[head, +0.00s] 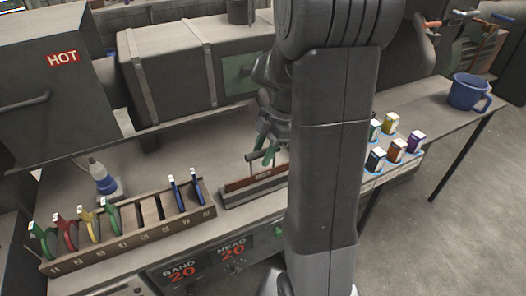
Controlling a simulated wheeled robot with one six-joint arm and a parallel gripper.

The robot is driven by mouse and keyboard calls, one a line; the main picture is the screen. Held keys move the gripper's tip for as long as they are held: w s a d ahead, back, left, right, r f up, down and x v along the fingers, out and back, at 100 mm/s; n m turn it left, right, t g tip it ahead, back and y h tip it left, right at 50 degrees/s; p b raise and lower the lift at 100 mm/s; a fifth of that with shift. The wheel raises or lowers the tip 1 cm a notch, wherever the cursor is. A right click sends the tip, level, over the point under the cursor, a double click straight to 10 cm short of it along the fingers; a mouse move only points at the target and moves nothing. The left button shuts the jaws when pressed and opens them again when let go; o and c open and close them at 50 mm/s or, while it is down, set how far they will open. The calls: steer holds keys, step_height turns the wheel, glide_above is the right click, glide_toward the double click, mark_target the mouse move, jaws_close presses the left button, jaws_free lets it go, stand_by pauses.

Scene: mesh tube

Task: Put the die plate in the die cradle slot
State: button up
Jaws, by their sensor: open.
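Several coloured die plates with white tags stand in a numbered wooden rack (135,243) at the front left of the bench: green (43,238), red (67,232), yellow (88,225), another green (110,215), and two blue ones (184,193) at the right end. Slots between the green and blue plates look empty. Right of the rack is a low grey holder (232,200) with a labelled reddish-brown strip, which looks like the die cradle. My gripper (266,150), with green fingers, is open above it, beside a dark T-shaped handle (252,160). My arm hides the holder's right end.
A large grey machine marked HOT (45,85) and a barrel (170,75) stand behind the bench. A bottle (103,178) stands behind the rack. Right of my arm are several small coloured boxes (396,150) and a blue mug (468,93).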

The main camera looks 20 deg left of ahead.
steer(key=v, duration=1.1)
steer(key=shift+r+b, duration=0.25)
steer(key=shift+b, duration=0.15)
steer(key=shift+d+f, duration=0.1)
steer(key=x, duration=1.2)
steer(key=shift+f+p, duration=0.15)
steer(key=shift+p, duration=0.15)
step_height(320, 180, up, 3)
steer(key=shift+w+f, duration=0.1)
steer(key=shift+f, duration=0.15)
steer(key=shift+r, duration=0.5)
steer(key=shift+f, duration=0.15)
